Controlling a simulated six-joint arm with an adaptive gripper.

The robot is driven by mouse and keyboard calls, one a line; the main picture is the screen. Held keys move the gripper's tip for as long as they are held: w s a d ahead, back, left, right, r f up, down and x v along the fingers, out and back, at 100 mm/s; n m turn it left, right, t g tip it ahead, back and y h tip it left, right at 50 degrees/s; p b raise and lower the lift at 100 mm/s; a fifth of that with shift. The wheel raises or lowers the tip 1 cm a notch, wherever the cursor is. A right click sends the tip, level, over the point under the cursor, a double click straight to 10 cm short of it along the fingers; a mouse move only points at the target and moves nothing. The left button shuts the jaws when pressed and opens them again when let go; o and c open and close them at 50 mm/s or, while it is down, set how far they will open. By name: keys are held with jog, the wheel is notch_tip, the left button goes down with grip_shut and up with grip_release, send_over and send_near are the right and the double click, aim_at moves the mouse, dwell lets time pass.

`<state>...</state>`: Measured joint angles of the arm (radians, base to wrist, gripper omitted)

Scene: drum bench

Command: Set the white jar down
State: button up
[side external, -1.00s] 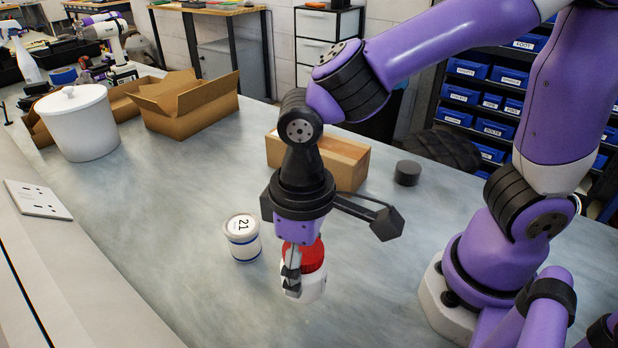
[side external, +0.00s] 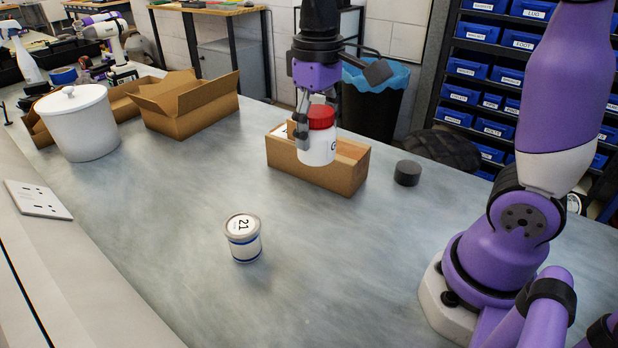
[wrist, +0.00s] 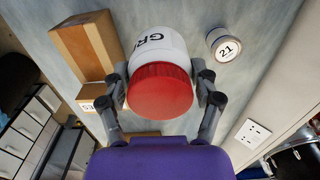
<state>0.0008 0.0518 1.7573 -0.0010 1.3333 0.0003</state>
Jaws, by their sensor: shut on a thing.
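The white jar (side external: 317,150) has a red lid (side external: 321,117) and dark lettering, partly hidden. My gripper (side external: 316,138) is shut on it and holds it upright, raised above the bench. In the side external view the jar overlaps the cardboard box behind it. The wrist view shows the jar (wrist: 157,47) between the two fingers, its red lid facing the camera. Its base is away from the camera.
A white-and-blue tin marked 21 (side external: 243,240) stands on the bench (side external: 170,230). A long cardboard box (side external: 345,178) and a dark round puck (side external: 407,173) are at the back. Open cartons (side external: 190,105) and a lidded white pot (side external: 82,130) stand at left.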

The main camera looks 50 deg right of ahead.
jog(key=s+a+f+n, duration=0.1)
jog(key=s+a+f, duration=0.1)
jog(key=s+a, duration=0.2)
jog(key=s+a+f+n, duration=0.2)
jog(key=s+a+f, duration=0.1)
jog(key=a, duration=0.7)
jog(key=shift+s+a+n, duration=0.25)
jog(key=shift+s+n, duration=0.05)
jog(key=shift+s, duration=0.5)
jog(key=shift+f, duration=0.1)
notch_tip(320, 180, down, 10)
jog(key=shift+r, duration=0.2)
jog(key=shift+f, duration=0.15)
jog(key=o, duration=1.3)
